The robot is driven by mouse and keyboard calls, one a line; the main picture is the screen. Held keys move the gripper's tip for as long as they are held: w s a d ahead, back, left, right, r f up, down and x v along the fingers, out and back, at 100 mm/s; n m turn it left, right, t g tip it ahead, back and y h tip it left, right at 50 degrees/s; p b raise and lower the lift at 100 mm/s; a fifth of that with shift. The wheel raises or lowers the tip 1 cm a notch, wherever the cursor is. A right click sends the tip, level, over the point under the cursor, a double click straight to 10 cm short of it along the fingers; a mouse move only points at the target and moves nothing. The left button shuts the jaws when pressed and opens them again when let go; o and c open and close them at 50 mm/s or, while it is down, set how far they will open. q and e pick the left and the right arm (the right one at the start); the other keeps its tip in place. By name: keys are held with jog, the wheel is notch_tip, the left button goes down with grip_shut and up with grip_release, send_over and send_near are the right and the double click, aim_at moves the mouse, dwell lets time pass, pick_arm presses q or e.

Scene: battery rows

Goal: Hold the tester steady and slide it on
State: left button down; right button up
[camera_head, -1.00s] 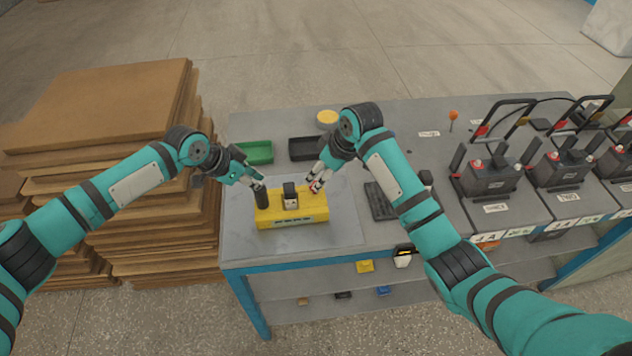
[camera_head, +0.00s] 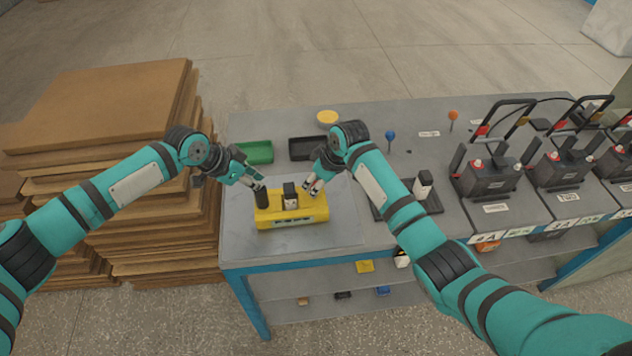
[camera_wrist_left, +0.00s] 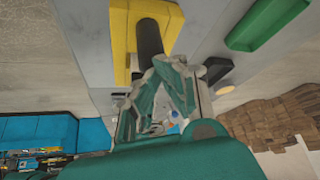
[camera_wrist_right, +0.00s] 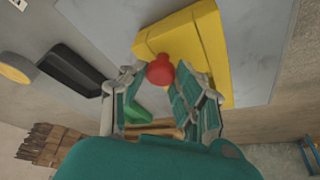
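A yellow block (camera_head: 315,213), which looks like the tester, lies on a grey mat (camera_head: 345,220). It has a black post (camera_head: 263,198) at its left end and a small black-and-white part (camera_head: 290,196) in the middle. My left gripper (camera_head: 256,182) has its fingertips at the post; in the left wrist view the post (camera_wrist_left: 149,38) runs to its converging fingers (camera_wrist_left: 165,68), and whether they grip it is unclear. My right gripper (camera_head: 312,188) is open at the block's right end. In the right wrist view, a red knob (camera_wrist_right: 160,69) sits between its parted fingers (camera_wrist_right: 163,76).
Green (camera_head: 255,152) and black (camera_head: 305,149) trays lie behind the block. A blue knob (camera_head: 390,136) and an orange knob (camera_head: 453,115) stand farther right. A white device (camera_head: 423,182) is beside my right arm. Batteries (camera_head: 490,178) line the right; stacked boards (camera_head: 100,110) stand left.

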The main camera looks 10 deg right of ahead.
pick_arm(q)
jog(key=shift+d, duration=0.1)
pick_arm(e)
jog(key=shift+a, duration=0.1)
grip_shut()
jog(key=shift+s, duration=2.3)
jog(key=o, duration=0.8)
grip_release()
jog(key=shift+w, duration=0.1)
jog(key=shift+r, duration=0.1)
